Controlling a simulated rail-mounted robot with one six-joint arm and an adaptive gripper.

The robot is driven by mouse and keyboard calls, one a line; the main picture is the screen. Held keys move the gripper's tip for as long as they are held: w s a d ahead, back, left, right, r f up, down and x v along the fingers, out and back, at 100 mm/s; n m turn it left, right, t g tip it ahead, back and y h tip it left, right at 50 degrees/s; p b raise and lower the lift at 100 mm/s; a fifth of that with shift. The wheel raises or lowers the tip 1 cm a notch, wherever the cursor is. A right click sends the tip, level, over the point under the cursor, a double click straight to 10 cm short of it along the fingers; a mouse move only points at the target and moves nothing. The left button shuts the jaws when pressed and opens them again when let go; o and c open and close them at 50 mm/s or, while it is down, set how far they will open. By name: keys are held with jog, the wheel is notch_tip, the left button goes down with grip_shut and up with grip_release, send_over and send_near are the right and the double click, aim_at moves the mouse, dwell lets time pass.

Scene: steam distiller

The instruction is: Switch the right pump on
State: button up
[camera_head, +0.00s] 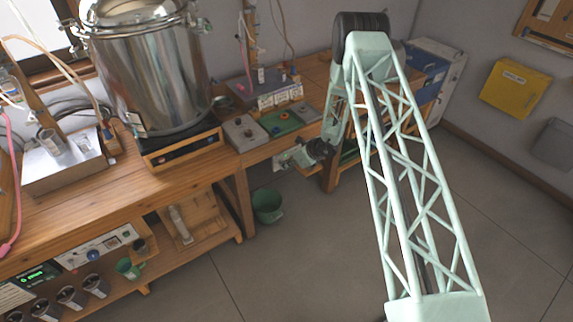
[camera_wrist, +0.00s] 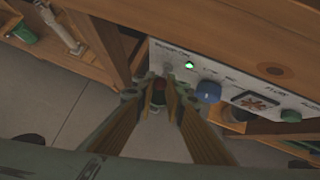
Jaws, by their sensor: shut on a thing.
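In the wrist view, a pale pump panel (camera_wrist: 236,85) runs along under a wooden bench. It has a lit green light (camera_wrist: 189,65), a blue knob (camera_wrist: 208,92) and a green knob (camera_wrist: 290,116). A small grey switch (camera_wrist: 168,68) is at the panel's left end, partly hidden by my fingertips. My gripper (camera_wrist: 166,84) is shut on the switch, its fingers on either side of it. In the head view, my gripper (camera_head: 294,157) is small and reaches to the right bench's front edge; the panel there is not clearly visible.
A steel boiler (camera_head: 152,75) stands on the left bench. A control box with another blue knob (camera_head: 93,255) sits on its lower shelf. A green bucket (camera_head: 267,206) stands on the floor near my gripper. The floor (camera_head: 275,275) in front is clear.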

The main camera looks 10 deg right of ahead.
jog(key=shift+w+a+r+g+h+p, duration=0.1)
jog(key=shift+w+r+g+h+p, duration=0.2)
jog(key=shift+g+p, duration=0.9)
jog(key=o, duration=0.8)
jog(key=shift+t+p, duration=0.3)
jog(key=shift+o, duration=0.2)
jog(key=shift+s+r, duration=0.1)
jog(key=shift+r, duration=0.1)
jog(key=v, duration=1.1)
jog(key=shift+s+r, duration=0.2)
jog(key=shift+r, duration=0.05)
